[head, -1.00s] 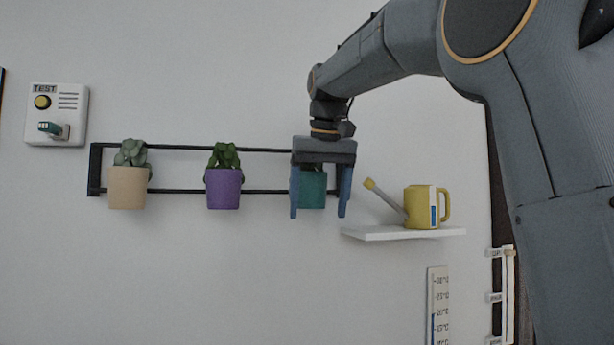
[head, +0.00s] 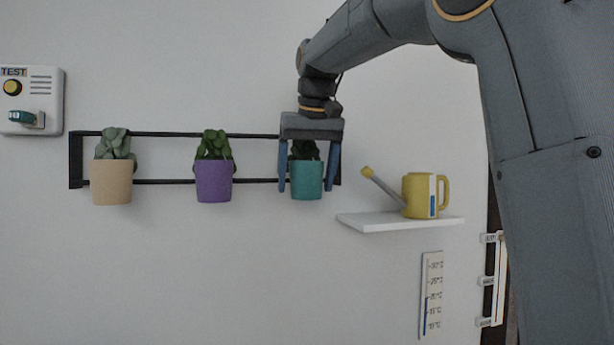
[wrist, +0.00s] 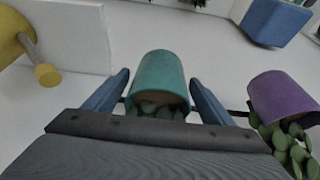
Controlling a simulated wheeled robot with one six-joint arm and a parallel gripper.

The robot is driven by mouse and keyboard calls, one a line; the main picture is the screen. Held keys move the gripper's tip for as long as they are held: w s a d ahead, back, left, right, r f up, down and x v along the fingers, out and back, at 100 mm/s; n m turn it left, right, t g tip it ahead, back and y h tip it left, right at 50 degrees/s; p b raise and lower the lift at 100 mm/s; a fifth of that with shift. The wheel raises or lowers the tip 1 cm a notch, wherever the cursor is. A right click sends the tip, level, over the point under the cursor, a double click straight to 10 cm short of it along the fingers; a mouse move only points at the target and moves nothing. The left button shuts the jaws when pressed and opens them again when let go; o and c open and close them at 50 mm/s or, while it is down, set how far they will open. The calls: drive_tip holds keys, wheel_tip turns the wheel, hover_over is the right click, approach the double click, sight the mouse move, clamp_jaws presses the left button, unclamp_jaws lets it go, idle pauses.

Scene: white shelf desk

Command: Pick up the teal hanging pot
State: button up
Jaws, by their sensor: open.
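The teal hanging pot (head: 307,181) hangs at the right end of the black wall rail, with a dark green plant partly hidden behind my gripper. My gripper (head: 308,190) points down from above, open, with one blue finger on each side of the pot in the head view. In the wrist view the teal pot (wrist: 160,75) lies between and beyond the two fingertips of my gripper (wrist: 159,75). Gaps show between the fingers and the pot, so nothing is held.
A purple pot (head: 214,181) and a beige pot (head: 111,182) hang further left on the black rail (head: 165,182). A white shelf (head: 400,222) with a yellow watering can (head: 419,195) is close on the right. A wall box (head: 45,85) is at far left.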

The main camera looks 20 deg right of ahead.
drive_tip(key=shift+w+f, duration=0.2)
drive_tip(key=shift+f, duration=0.25)
drive_tip(key=c, duration=1.5)
drive_tip(key=shift+o, duration=0.2)
drive_tip(key=shift+r, duration=0.15)
wheel_tip(320, 180, up, 18)
drive_tip(key=shift+f, duration=0.2)
